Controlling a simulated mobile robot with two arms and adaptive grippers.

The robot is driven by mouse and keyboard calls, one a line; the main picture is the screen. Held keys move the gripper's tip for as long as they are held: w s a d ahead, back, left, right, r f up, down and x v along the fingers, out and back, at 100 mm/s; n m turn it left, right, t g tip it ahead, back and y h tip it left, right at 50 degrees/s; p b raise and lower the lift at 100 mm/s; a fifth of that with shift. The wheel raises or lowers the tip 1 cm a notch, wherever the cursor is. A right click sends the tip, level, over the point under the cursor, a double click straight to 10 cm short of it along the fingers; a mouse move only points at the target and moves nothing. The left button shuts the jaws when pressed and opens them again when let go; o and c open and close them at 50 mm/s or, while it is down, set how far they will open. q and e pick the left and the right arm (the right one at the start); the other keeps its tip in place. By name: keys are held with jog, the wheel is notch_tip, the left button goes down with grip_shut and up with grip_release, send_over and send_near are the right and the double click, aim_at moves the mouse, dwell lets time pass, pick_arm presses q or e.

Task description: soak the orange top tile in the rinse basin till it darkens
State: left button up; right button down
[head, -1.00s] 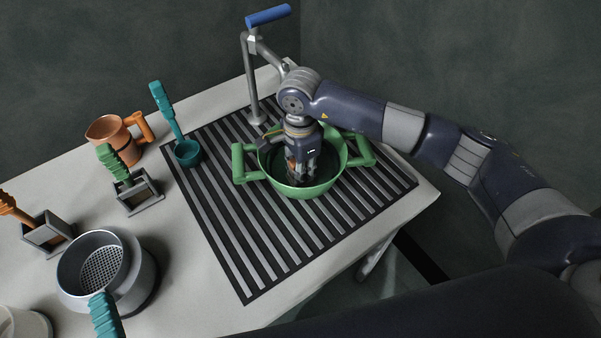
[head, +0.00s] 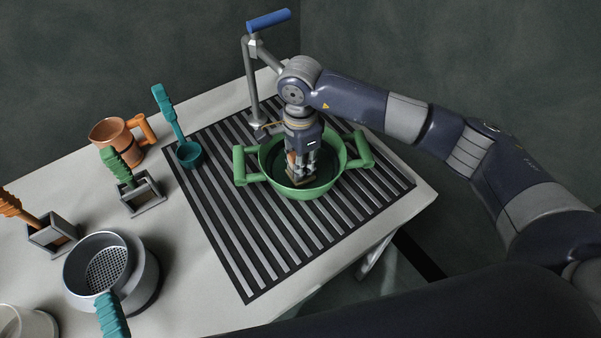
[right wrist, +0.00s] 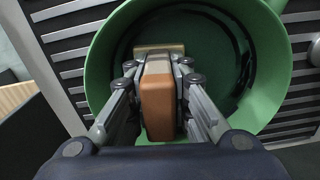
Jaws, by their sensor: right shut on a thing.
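The rinse basin (head: 318,190) is a green two-handled bowl with dark liquid inside; it also fills much of the right wrist view (right wrist: 274,62). My right gripper (head: 301,170) points down inside the basin. In the right wrist view, its fingers (right wrist: 157,80) are shut on the orange tile (right wrist: 158,108), which looks brownish orange. A paler tan piece (right wrist: 160,48) shows beyond it at the fingertips. In the head view, a brown-tan edge (head: 300,180) shows below the fingers; whether it touches the liquid is unclear. My left gripper is not in view.
The basin stands on a dark slatted rack (head: 240,235), beside a grey tap (head: 252,90) with a blue lever. To the left are a teal ladle (head: 188,152), an orange mug (head: 114,138), small holders with tools, and a grey strainer (head: 97,262). The rack's front is clear.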

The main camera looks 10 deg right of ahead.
jog(key=shift+r+p, duration=1.65)
jog(key=shift+r, duration=2.2)
